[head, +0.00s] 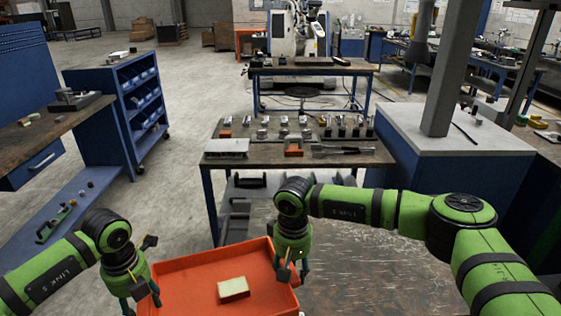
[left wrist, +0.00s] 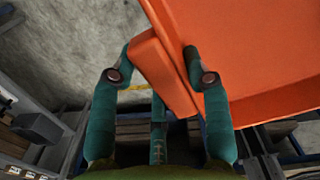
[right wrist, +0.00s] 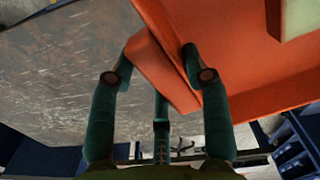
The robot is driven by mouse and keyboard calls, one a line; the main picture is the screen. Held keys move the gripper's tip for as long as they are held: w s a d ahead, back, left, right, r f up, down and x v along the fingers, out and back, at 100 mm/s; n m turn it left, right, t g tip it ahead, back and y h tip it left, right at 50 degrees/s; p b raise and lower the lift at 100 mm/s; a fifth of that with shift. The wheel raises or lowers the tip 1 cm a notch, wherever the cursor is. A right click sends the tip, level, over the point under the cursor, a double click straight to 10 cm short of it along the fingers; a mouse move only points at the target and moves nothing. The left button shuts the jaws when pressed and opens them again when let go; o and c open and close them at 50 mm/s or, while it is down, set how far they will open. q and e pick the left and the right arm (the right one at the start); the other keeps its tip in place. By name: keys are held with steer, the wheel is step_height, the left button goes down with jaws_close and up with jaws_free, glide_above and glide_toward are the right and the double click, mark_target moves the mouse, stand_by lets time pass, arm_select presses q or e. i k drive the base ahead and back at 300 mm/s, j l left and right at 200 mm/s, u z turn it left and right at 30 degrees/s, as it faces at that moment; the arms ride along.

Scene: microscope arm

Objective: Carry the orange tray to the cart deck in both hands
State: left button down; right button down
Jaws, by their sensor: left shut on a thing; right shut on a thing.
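The orange tray (head: 190,287) is at the bottom of the head view, held between my two grippers, its near edge cut off by the frame. A pale cream block with a reddish side (head: 233,288) lies in it. My left gripper (head: 140,298) is shut on the tray's left side; the left wrist view shows its fingers on either side of an orange handle (left wrist: 162,72). My right gripper (head: 290,272) is shut on the right side, its fingers around the other handle (right wrist: 155,70). A blue wheeled cart (head: 128,90) with a flat top and bins stands at the left.
A worn grey-brown surface (head: 370,270) lies just right of the tray. A dark-topped bench (head: 250,165) with several small tools stands ahead. A grey-topped block with a post (head: 450,135) is at the right. Concrete floor (head: 180,185) is open between the cart and the bench.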

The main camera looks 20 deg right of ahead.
mark_target(395, 251)
steer(key=i+l+z, duration=0.1)
steer(key=l+z, duration=0.25)
steer(key=l, duration=0.85)
steer(key=i+l+z, duration=0.3)
steer(key=i+l, duration=0.15)
